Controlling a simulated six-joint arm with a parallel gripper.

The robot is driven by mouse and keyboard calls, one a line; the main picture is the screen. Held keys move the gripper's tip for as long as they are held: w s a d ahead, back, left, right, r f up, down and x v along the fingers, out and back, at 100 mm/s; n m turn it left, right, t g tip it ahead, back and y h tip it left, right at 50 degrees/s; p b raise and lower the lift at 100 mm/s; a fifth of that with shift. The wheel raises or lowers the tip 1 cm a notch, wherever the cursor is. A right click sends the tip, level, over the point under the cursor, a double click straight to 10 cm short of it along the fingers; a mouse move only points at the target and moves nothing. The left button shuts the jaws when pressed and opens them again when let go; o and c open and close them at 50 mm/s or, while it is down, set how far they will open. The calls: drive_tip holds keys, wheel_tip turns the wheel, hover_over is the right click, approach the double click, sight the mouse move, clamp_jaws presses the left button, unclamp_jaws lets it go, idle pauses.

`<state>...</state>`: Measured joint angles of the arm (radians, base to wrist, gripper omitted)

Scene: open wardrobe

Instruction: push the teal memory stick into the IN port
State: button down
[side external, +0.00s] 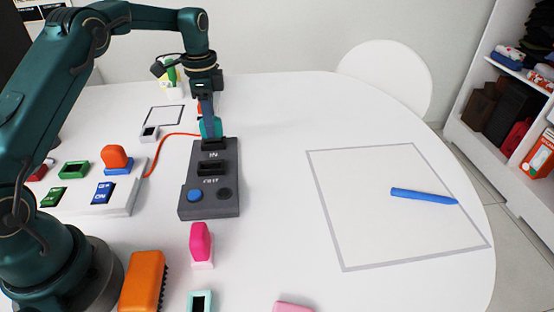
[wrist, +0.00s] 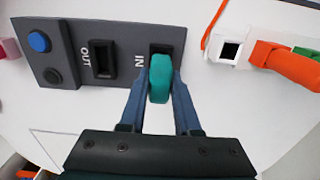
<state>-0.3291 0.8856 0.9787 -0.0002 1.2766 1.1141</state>
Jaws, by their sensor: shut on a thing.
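My gripper (wrist: 160,100) is shut on the teal memory stick (wrist: 160,78), with one finger on each side of it. In the wrist view the stick's far end is at the IN port (wrist: 161,48) of the dark grey box (wrist: 66,42). In the side view the teal stick (side external: 211,127) stands at the far end of the dark box (side external: 222,190), right at the IN port (side external: 214,144). I cannot tell how deep the stick sits in the port. The OUT port (wrist: 102,60) beside it is empty.
A blue button (side external: 194,195) and a black button are on the box's near end. A pink stick (side external: 201,242) stands in front. A white panel with switches (side external: 123,200) and an orange plug are to the left. The table on the right is clear around a blue pen (side external: 420,195).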

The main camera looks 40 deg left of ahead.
drive_tip(key=shift+f, duration=0.75)
drive_tip(key=c, duration=0.5)
unclamp_jaws()
drive_tip(key=shift+c, duration=0.2)
drive_tip(key=shift+r, duration=2.6)
